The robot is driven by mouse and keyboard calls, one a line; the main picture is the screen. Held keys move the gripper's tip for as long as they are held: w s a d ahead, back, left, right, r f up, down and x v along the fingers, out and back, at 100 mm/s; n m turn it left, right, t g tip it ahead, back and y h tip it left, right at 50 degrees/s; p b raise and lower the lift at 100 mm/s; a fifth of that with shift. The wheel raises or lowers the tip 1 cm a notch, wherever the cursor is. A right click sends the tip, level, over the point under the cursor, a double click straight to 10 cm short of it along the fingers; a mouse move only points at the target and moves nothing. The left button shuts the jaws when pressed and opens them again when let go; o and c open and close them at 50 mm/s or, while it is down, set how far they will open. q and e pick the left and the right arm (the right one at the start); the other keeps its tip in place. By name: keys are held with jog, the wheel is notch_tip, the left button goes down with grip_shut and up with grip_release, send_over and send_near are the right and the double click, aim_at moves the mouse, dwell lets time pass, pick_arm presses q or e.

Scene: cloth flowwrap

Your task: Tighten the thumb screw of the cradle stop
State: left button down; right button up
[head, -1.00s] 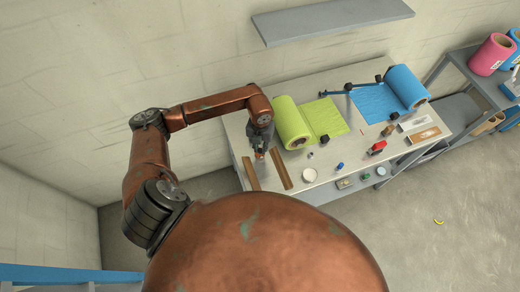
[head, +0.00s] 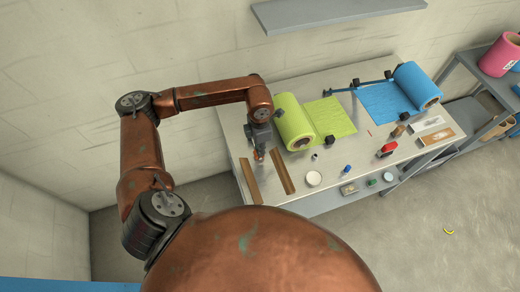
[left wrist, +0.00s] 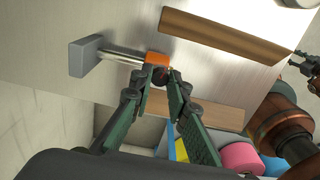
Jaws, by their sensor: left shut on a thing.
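The cradle stop is an orange block (left wrist: 157,58) on a bright metal rod (left wrist: 122,55) that runs from a grey end block (left wrist: 86,57). A small dark thumb screw (left wrist: 160,75) sits at the near side of the orange block, mostly hidden by the fingertips. My left gripper (left wrist: 161,80) is shut on it. In the head view my left gripper (head: 258,146) points down at the bench's left end, with the orange block (head: 259,155) just below it. My right gripper (left wrist: 306,62) shows at the right edge of the left wrist view; its jaw opening is unclear.
Two brown strips (head: 249,181) (head: 282,172) lie at the bench's front left. A white round dish (head: 313,178), a blue roll (head: 416,86) and small items are farther right. A shelf (head: 340,15) hangs above.

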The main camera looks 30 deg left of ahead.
pick_arm(q)
jog(key=m+b, duration=0.3)
jog(key=m, duration=0.1)
jog(key=shift+f, duration=0.1)
jog(key=shift+m+b, duration=0.9)
jog(key=shift+m, duration=0.7)
jog(key=shift+r, duration=0.2)
jog(key=c, duration=1.8)
grip_release()
jog(key=shift+c, duration=0.2)
